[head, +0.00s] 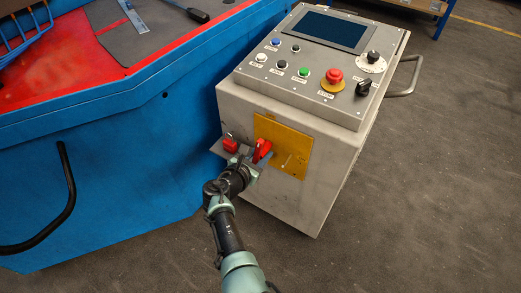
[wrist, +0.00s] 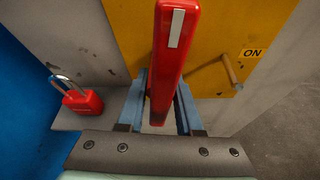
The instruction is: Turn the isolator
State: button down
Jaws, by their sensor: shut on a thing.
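The isolator's red handle (head: 263,150) sits on a yellow plate (head: 295,146) on the front face of the grey control cabinet. In the wrist view the red handle (wrist: 176,50) stands nearly upright with a white mark on it. My gripper (wrist: 163,108) is shut on the handle, with one blue-grey finger on each side of its lower part. In the head view my gripper (head: 248,166) reaches the handle from the front. An "ON" label (wrist: 254,53) is on the plate to the right of the handle. The fingertips' far ends are partly hidden by the handle.
A red padlock (wrist: 82,101) with an open-looking shackle rests on a small grey shelf (wrist: 70,122) left of the handle. A brass-coloured peg (wrist: 230,72) sticks out on the right. The blue machine (head: 130,150) is close on the left. Open floor (head: 430,190) lies right.

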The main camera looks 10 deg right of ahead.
jog(key=shift+s+d+f+n+g, duration=0.15)
jog(key=shift+n+g, duration=0.25)
jog(key=shift+n, duration=0.2)
dwell(0.3)
jog(key=c, duration=0.8)
grip_release()
jog(key=shift+o, duration=0.2)
jog(key=p+v, duration=0.9)
jog(key=v, duration=0.4)
jog(key=shift+a, duration=0.25)
jog(key=shift+f, duration=0.2)
